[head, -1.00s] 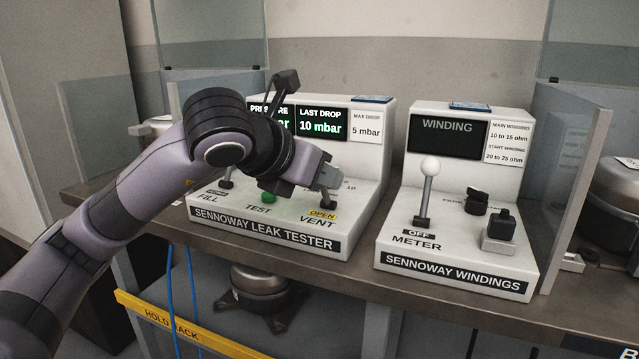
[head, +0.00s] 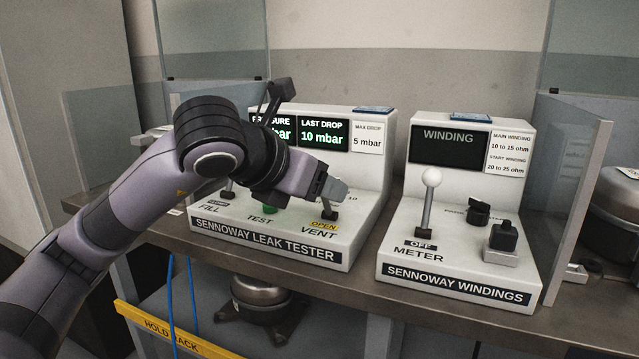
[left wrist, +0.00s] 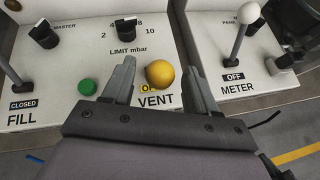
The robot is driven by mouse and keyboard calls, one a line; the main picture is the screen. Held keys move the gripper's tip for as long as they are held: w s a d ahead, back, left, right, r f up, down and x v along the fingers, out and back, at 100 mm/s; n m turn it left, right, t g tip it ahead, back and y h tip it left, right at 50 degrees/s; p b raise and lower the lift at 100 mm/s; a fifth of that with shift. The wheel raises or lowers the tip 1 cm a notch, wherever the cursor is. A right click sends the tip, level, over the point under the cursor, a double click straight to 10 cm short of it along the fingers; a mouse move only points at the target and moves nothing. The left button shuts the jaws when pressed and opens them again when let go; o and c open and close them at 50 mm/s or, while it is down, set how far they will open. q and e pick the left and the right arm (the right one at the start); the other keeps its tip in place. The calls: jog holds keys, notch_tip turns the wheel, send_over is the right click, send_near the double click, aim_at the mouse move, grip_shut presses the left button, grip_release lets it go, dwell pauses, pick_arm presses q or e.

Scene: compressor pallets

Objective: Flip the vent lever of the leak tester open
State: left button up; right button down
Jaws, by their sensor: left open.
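The leak tester (head: 270,248) is a white console on the bench. Its vent lever (head: 329,213) stands at the right end of its front panel, and the yellow plate beside it reads OPEN. The lever's yellow ball knob (left wrist: 160,74) shows in the left wrist view; in the head view my gripper hides it. My left gripper (head: 336,190) is open at the lever, its two fingers on either side of the knob, with gaps visible. The knob hides part of the plate in the wrist view. My right gripper is not in view.
The fill lever (left wrist: 43,34), marked CLOSED, and a green test button (left wrist: 88,87) are left of the vent lever. The windings tester (head: 455,269) with its white-knobbed lever (head: 429,200) stands close on the right. A glass partition (head: 575,190) stands beyond it.

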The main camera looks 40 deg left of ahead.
pick_arm(q)
jog(key=v, duration=0.6)
jog(key=shift+p, duration=0.3)
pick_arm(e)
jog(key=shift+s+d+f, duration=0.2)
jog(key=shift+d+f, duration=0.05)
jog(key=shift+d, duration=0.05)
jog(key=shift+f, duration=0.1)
